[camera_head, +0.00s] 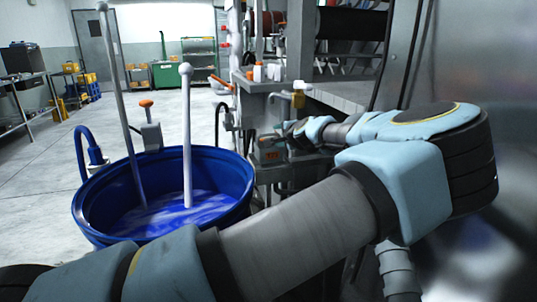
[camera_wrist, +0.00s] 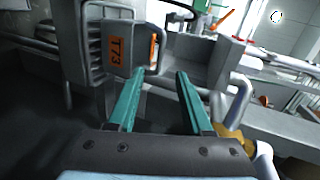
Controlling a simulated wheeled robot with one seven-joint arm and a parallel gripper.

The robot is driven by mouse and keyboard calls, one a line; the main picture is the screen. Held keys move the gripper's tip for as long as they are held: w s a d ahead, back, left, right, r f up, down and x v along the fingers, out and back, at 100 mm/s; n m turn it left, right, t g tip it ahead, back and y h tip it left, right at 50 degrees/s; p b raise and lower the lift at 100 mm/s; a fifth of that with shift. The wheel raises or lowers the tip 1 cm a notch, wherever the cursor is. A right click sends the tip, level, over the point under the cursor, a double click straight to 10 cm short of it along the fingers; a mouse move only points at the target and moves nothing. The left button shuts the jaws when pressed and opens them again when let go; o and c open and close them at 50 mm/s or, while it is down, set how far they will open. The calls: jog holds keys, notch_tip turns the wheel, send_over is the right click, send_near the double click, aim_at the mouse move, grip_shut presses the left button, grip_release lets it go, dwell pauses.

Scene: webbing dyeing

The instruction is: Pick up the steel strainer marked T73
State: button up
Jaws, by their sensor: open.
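The steel strainer marked T73 (camera_wrist: 118,50) shows in the wrist view at upper left, as a grey, box-like body with a slatted side and an orange T73 label. My gripper (camera_wrist: 161,73) has two teal fingers, apart with nothing between them. The left fingertip appears close to the lower right of the labelled body; I cannot tell if they touch. In the head view my gripper (camera_head: 281,130) is small and far along the arm, beside a dark box-like thing with an orange patch, likely the strainer (camera_head: 269,153).
A blue tub (camera_head: 240,205) of blue liquid with two upright white rods stands left of my arm. Grey machinery with pipes surrounds the gripper. A grey metal panel (camera_head: 500,60) rises at right. Open floor (camera_head: 60,170) lies at left, with a workbench (camera_head: 30,82) beyond.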

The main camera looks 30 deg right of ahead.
aim_at(270, 135)
jog(key=x, duration=0.5)
jog(key=shift+w+p, duration=0.1)
jog(key=shift+p, duration=0.3)
jog(key=shift+p+x, duration=0.7)
jog(key=shift+x, duration=1.9)
jog(key=shift+r, duration=0.1)
grip_shut()
